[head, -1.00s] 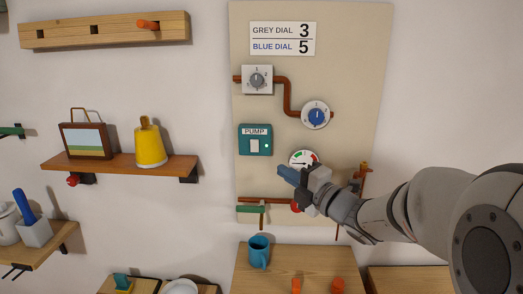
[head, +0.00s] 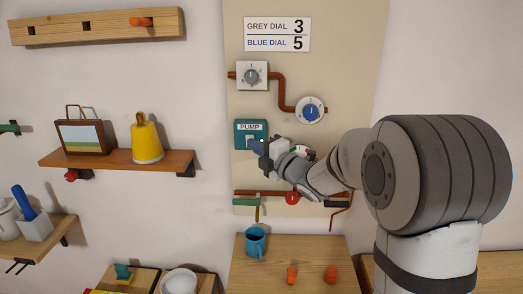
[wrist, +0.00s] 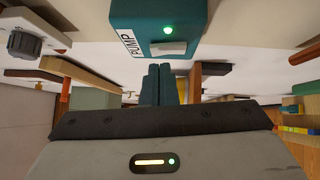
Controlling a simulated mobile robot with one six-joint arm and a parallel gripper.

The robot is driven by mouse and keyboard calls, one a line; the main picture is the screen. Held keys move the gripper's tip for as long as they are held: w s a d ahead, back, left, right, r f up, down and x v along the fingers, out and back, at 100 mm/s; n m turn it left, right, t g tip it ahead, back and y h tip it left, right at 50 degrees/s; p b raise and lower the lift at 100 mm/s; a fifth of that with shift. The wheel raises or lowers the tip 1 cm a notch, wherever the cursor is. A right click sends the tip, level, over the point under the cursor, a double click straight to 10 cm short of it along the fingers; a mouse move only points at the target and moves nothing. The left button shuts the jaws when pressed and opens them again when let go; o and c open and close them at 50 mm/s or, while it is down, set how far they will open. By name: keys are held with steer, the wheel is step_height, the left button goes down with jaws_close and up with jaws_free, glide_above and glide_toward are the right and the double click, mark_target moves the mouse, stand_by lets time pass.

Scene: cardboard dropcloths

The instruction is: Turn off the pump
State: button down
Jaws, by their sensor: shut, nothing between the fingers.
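The pump box (head: 241,127) is a teal box labelled PUMP on the beige wall panel. In the wrist view the pump box (wrist: 130,14) shows a pale rocker switch (wrist: 168,49) and a lit green light (wrist: 168,30). My gripper (head: 257,146) is at the lower right of the box in the head view and covers part of it. In the wrist view my gripper (wrist: 162,68) has its teal fingers together and empty, pointing at the switch. The tips look close to the switch; I cannot tell whether they touch it.
On the panel, a grey dial (head: 252,75) and a blue dial (head: 311,110) sit above, joined by copper pipe. A gauge (head: 303,150) is partly hidden behind my gripper. Below are a green-handled valve (head: 245,202) and a red knob (head: 292,198). A blue mug (head: 256,242) stands on the table.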

steer(key=shift+w+r, duration=0.1)
steer(key=shift+w, duration=0.4)
stand_by(0.4)
steer(key=s+d+r+b, duration=0.1)
steer(key=s+d+b, duration=0.3)
steer(key=s+d, duration=0.3)
steer(key=s, duration=0.4)
steer(key=shift+r, duration=0.2)
steer(key=shift+a, duration=0.1)
